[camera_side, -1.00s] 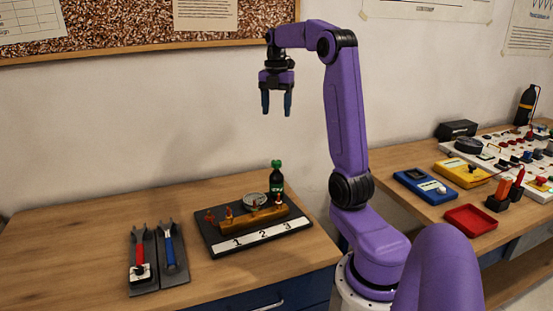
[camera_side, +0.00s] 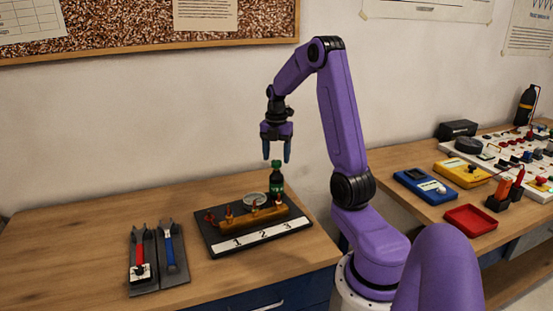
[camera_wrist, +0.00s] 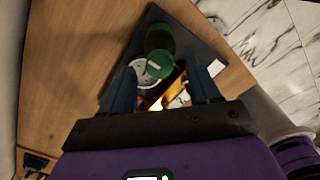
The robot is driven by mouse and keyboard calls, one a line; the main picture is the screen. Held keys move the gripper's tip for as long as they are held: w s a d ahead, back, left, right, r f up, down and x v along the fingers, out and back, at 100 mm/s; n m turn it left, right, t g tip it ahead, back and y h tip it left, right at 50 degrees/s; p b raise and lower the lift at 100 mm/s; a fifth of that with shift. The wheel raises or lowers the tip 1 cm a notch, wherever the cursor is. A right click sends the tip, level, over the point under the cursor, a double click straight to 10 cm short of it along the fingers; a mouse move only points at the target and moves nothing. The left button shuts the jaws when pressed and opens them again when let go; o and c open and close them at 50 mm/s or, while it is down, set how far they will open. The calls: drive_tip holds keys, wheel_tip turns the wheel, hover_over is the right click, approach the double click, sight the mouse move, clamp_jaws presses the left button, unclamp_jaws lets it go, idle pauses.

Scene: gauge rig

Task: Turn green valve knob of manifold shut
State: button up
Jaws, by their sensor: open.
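The manifold (camera_side: 238,223) is a brass-coloured bar on a dark board, with small red-handled valves along it and a white strip marked 1, 2, 3 in front. A green-capped dark bottle-like part (camera_side: 276,180) stands at its back right; its round green top with a pale bar shows in the wrist view (camera_wrist: 159,64). I cannot tell for certain if this is the green valve knob. My gripper (camera_side: 277,158) is open and empty, pointing down just above the green top. In the wrist view my gripper (camera_wrist: 163,85) has its fingers apart, with the green top beyond and between them.
A round gauge (camera_side: 256,199) sits behind the brass bar. Red-handled pliers (camera_side: 139,255) and blue-handled pliers (camera_side: 169,248) lie on dark holders at the left. A second bench at the right holds a red tray (camera_side: 470,219) and meters.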

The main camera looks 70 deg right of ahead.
drive_tip(key=shift+f, duration=0.85)
drive_tip(key=c, duration=1)
drive_tip(key=shift+c, duration=0.2)
